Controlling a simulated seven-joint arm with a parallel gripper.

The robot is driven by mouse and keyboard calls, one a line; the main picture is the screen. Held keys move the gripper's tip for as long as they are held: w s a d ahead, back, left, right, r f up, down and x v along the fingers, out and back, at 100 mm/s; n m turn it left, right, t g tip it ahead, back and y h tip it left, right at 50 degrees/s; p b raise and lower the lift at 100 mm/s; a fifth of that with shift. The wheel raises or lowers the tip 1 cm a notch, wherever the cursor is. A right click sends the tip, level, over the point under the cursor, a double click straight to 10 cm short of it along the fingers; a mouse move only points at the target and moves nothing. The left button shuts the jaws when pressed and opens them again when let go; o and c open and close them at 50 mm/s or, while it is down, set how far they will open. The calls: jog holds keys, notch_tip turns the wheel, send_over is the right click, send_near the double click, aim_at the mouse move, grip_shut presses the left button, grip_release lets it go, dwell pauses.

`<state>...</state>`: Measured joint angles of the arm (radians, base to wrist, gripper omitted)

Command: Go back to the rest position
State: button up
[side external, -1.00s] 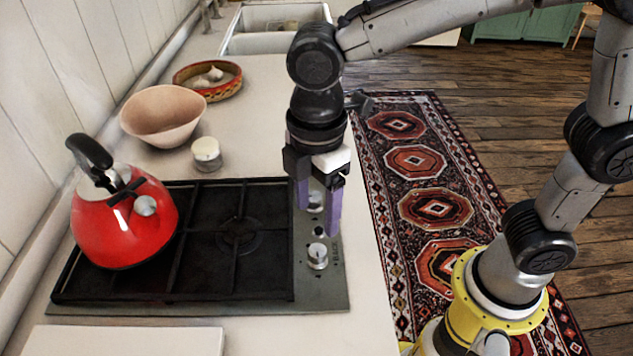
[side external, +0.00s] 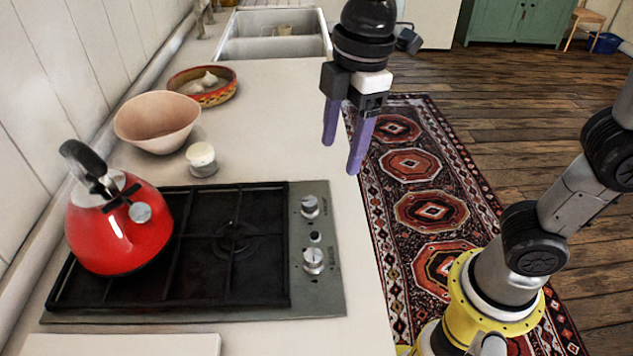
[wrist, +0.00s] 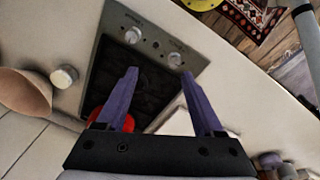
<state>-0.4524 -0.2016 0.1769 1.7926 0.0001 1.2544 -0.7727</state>
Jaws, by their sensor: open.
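My gripper (side external: 342,152) hangs in the air above the counter's right edge, beyond the stove, with its purple fingers pointing down. The fingers are apart and nothing is between them. In the wrist view my gripper (wrist: 160,92) is open over the black stove (wrist: 150,92), well above it. The stove (side external: 205,250) has two silver knobs, a near one (side external: 313,260) and a far one (side external: 310,206), on its right strip. The fingers touch neither knob.
A red kettle (side external: 118,235) stands on the stove's left side. A pinkish bowl (side external: 157,122), a small lidded jar (side external: 201,160) and a patterned bowl with garlic (side external: 203,86) stand behind it. A sink (side external: 275,35) is farther back. A patterned rug (side external: 430,210) lies on the floor.

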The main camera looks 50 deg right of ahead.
jog(key=s+d+m+t, duration=0.3)
jog(key=s+d+m, duration=0.35)
jog(key=d, duration=0.45)
jog(key=s+d+f+m+t, duration=0.1)
jog(key=s+d+f+m, duration=0.1)
jog(key=s+f+m, duration=0.2)
jog(key=m, duration=0.3)
jog(key=shift+s+d+f+h, duration=0.15)
jog(key=shift+s+f+h, duration=0.05)
jog(key=shift+f+h, duration=0.15)
jog(key=shift+m, duration=0.25)
dwell(0.4)
